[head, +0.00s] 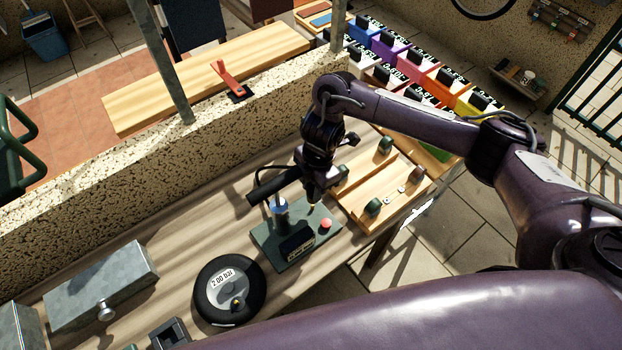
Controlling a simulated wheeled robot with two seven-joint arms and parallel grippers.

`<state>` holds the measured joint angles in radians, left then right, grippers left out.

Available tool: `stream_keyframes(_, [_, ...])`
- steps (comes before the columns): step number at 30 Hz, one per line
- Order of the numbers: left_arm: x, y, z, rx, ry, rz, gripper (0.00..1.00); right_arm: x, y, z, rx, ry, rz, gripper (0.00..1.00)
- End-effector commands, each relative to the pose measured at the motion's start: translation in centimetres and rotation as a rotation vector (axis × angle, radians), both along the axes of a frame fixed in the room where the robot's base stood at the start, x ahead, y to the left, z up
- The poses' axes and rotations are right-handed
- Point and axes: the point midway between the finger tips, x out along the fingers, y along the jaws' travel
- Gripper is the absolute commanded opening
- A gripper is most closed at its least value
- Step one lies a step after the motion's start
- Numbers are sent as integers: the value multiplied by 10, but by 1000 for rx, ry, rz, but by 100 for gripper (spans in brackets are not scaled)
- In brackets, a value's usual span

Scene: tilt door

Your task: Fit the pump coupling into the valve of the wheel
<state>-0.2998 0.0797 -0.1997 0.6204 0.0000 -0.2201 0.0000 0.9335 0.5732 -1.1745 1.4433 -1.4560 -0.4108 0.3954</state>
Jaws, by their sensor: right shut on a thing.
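The wheel (230,292), a small black tyre with a grey hub and a pressure label, lies flat on the wooden bench. Its valve (237,302) shows as a small brass-coloured spot on the hub. The pump (268,241) is a dark green base with a blue-and-white cylinder, a red button and a dark display. My right gripper (312,201) is above the pump's back right part, pointing down, shut on a small piece with a yellowish tip, apparently the pump coupling; the fingers mostly hide it. The gripper is well apart from the wheel. My left gripper is out of view.
A grey metal box (104,285) with a knob stands left of the wheel. A wooden tray (383,193) with dark green round-ended parts is right of the pump. A stone wall (150,170) runs behind the bench. Bare bench lies between box and pump.

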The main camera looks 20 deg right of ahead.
Motion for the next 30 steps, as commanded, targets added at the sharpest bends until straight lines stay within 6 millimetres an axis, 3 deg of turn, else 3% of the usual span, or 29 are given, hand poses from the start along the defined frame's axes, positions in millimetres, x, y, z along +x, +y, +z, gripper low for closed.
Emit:
stream_keyframes(20, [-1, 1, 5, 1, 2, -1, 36, -3, -1, -3, -1, 2, 21, 5])
stream_keyframes(30, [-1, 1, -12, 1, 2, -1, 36, -3, -1, -25, -1, 2, 21, 5])
